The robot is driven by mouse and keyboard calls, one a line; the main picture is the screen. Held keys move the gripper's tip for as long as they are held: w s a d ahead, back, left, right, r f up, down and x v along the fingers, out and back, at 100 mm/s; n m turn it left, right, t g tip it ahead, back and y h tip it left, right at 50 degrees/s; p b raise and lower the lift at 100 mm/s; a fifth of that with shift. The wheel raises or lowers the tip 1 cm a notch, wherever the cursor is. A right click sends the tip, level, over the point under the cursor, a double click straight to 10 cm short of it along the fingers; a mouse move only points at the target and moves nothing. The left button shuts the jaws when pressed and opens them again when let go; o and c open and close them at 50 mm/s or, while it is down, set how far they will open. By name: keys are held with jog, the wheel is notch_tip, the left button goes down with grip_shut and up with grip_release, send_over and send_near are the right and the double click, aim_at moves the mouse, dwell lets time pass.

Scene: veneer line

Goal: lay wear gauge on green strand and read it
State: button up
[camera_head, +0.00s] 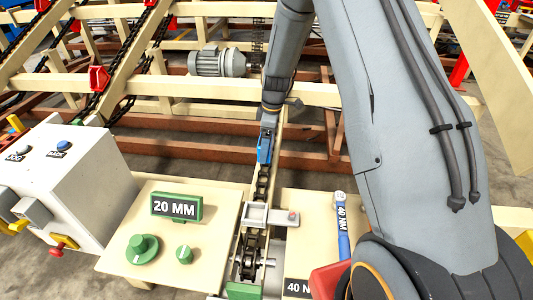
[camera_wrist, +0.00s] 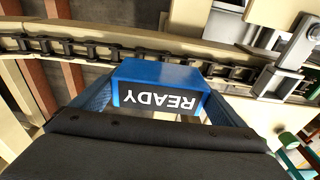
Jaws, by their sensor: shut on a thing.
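The wear gauge (camera_head: 264,148) is a small blue block, held upright over a dark chain strand (camera_head: 262,186). The strand leads down to a green block (camera_head: 243,290) at the bottom of the head view. My gripper (camera_head: 267,128) is shut on the gauge. In the wrist view, my gripper (camera_wrist: 160,100) has a finger on each side of the gauge (camera_wrist: 165,73), whose dark display reads READY, upside down. The chain (camera_wrist: 80,48) passes behind the gauge there. I cannot tell whether the gauge touches the chain.
A green 20 MM sign (camera_head: 177,207) and green knobs (camera_head: 142,249) stand on a cream panel left of the strand. A blue-handled tool (camera_head: 342,240) marked 40 NM lies to the right. A white control box (camera_head: 75,180) stands far left. A grey motor (camera_head: 217,62) sits behind.

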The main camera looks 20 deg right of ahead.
jog(key=shift+f, duration=2.05)
jog(key=shift+f, duration=0.2)
jog(key=o, duration=1)
jog(key=shift+r, duration=0.1)
